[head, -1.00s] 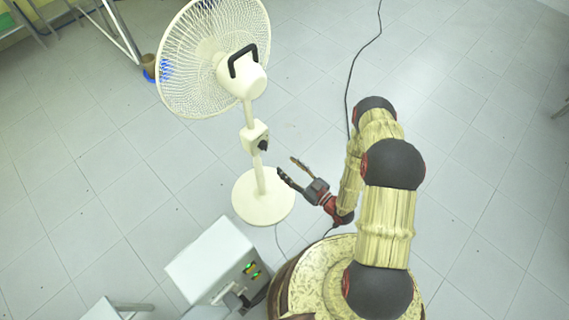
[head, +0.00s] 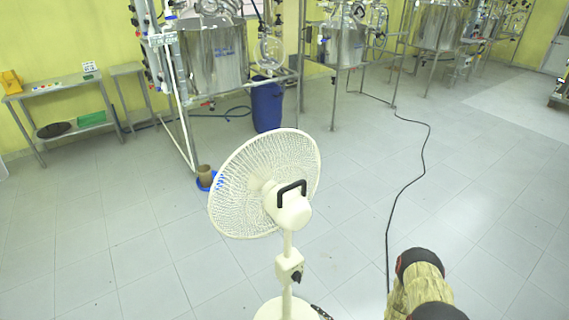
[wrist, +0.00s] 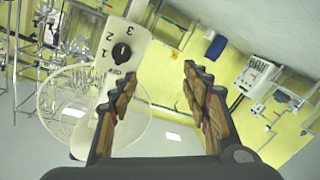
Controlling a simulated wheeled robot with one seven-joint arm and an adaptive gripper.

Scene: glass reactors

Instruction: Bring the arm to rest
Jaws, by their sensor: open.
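My gripper (wrist: 160,76) is open and empty in the wrist view, with its two wood-faced fingers well apart. In the head view, part of my bent arm (head: 420,285) shows at the bottom right; most of the gripper is below the picture edge. The gripper is near the stand of a white pedestal fan (head: 288,240). The wrist view shows the fan's control box with a black dial (wrist: 122,52) close to the left finger. I cannot tell from the picture whether they touch.
Steel reactors (head: 215,55) on frames stand along the yellow back wall. A blue bin (head: 267,105) stands by one frame, and a brown pot (head: 205,174) sits on the floor. A metal table (head: 65,100) is at the left. A black cable (head: 400,195) crosses the floor; much floor is clear.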

